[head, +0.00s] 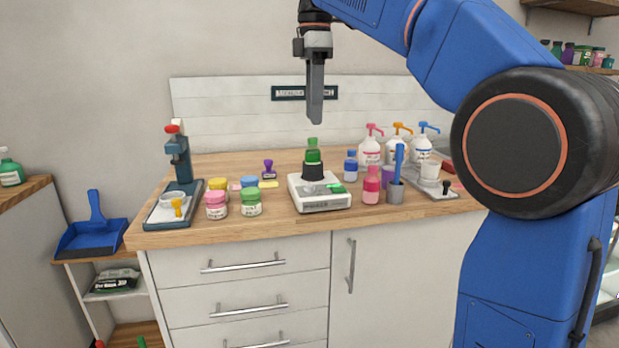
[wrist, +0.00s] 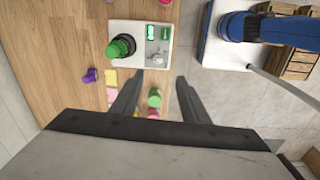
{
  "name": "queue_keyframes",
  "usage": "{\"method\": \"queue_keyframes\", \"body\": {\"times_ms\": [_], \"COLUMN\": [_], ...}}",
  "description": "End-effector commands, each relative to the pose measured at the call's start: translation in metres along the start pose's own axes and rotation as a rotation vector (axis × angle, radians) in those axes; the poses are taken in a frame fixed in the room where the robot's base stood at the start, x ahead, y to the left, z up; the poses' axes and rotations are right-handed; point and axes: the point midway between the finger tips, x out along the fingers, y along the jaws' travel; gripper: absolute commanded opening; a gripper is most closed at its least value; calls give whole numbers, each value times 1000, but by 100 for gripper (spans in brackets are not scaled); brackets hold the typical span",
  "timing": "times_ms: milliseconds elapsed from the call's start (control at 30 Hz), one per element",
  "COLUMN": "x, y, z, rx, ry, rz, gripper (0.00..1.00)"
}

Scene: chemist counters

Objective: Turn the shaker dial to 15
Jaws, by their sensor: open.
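The shaker (head: 320,203) is a white box on the wooden counter, carrying a green bottle (head: 313,157) in a black holder. In the wrist view the shaker's white top (wrist: 126,30) shows green panels (wrist: 151,32) to the right of the bottle. A small grey round part (wrist: 157,58), which looks like the dial, sits near the shaker's edge; its setting is too small to read.
Pump bottles (head: 369,150) stand behind right of the shaker. Lidded jars (head: 251,204) and a blue press (head: 178,165) stand left. The air above the counter's left side is clear.

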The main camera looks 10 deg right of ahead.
Motion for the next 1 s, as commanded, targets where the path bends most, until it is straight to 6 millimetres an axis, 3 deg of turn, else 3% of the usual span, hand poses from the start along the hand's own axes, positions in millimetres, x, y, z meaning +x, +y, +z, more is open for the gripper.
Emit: {"method": "queue_keyframes", "body": {"times_ms": [167,367,1000], "x": [-8,2,108], "y": [8,8,6], "z": [-8,-9,-8], "rx": [-66,-74,-71], "ry": [-5,-5,-6], "rz": [-17,-19,-21], "gripper": [41,41,41]}}
